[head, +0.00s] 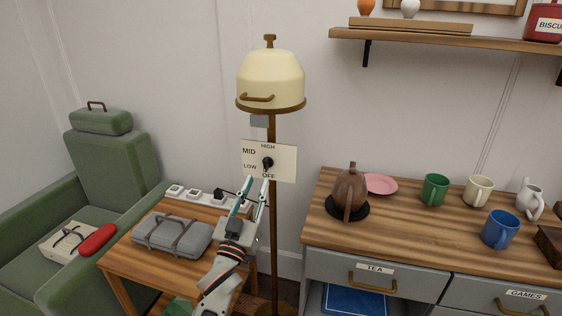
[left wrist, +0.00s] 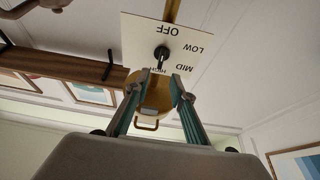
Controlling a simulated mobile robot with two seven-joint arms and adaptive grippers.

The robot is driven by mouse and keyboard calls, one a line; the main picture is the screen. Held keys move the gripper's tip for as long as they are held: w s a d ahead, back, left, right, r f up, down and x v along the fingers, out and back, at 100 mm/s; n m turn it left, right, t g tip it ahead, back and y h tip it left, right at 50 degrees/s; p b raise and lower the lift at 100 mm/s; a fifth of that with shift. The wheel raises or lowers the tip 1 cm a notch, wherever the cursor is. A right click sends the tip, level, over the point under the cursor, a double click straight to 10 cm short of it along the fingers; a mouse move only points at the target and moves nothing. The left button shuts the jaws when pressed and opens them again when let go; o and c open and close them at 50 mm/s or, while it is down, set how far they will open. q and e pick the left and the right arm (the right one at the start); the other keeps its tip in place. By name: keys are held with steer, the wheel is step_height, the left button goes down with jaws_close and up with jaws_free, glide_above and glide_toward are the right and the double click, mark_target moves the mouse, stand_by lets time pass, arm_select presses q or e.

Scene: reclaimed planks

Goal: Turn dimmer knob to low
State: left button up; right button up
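The dimmer panel (head: 285,164) is a cream plate on the lamp's brass pole, marked HIGH, MID, LOW and OFF. Its black knob (head: 267,162) is at the middle; I cannot tell surely which mark it points to. My left gripper (head: 257,182) is open, its two teal fingers just in front of and below the knob. In the left wrist view, the panel (left wrist: 190,62) appears upside down and the knob (left wrist: 162,53) lies just beyond the gap between the parted fingertips (left wrist: 161,75). Contact with the knob is not clear. My right gripper is not in view.
The lamp's cream shade (head: 270,78) is above the panel. A wooden side table (head: 125,262) with a grey case (head: 172,235) and a power strip (head: 200,196) is at left. A dresser (head: 420,225) with a teapot (head: 349,193) and mugs is at right.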

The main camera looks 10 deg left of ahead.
mark_target(265, 163)
arm_select(q)
steer(key=shift+x, duration=3.9)
steer(key=shift+s+r, duration=0.1)
steer(key=shift+r, duration=0.1)
jaws_close()
